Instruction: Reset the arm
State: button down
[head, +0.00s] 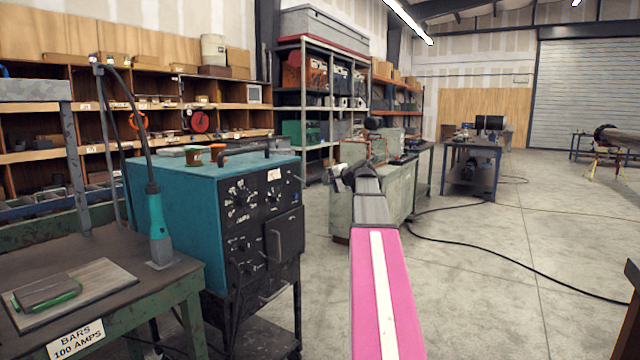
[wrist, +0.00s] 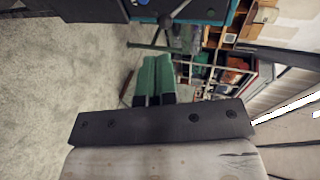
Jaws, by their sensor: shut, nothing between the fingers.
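My arm stretches forward from the bottom of the head view, with a pink link with a white stripe and grey parts at its far end. In the wrist view, my gripper (wrist: 155,62) shows as two green fingers side by side, closed together with nothing between them. In the head view, the far end of the arm overlaps a grey-green cabinet (head: 348,207) in the picture; I cannot make out the fingers there.
A teal welding machine (head: 232,215) stands left of my arm. A green-legged bench (head: 165,285) with a plate and a torch (head: 158,230) is at the lower left. Shelves (head: 30,157) line the back left. The concrete floor (head: 520,250) at right is mostly open, crossed by a black cable (head: 525,268).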

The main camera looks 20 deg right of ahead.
jog(key=s+d, duration=0.3)
jog(key=s, duration=0.2)
jog(key=s+a+f+n+g+h, duration=0.1)
jog(key=s+a+f+n+g, duration=0.1)
jog(key=a+f, duration=0.5)
jog(key=s+a+f+n+g, duration=0.1)
jog(key=s+a+f+g, duration=0.2)
jog(key=f, duration=0.8)
jog(key=a+f+n+g+h, duration=0.1)
jog(key=a+f+n+g, duration=0.1)
jog(key=a+f, duration=0.55)
jog(key=s+a+f+n+g+h, duration=0.2)
jog(key=s+a+f+n+g, duration=0.1)
jog(key=s+f, duration=0.6)
jog(key=s+a+f+n+g+h, duration=0.2)
jog(key=s+a+f+n, duration=0.2)
jog(key=s+f, duration=0.5)
notch_tip(320, 180, down, 4)
jog(key=shift+a+f+g, duration=0.15)
jog(key=shift+a+g, duration=0.25)
jog(key=shift+a, duration=0.8)
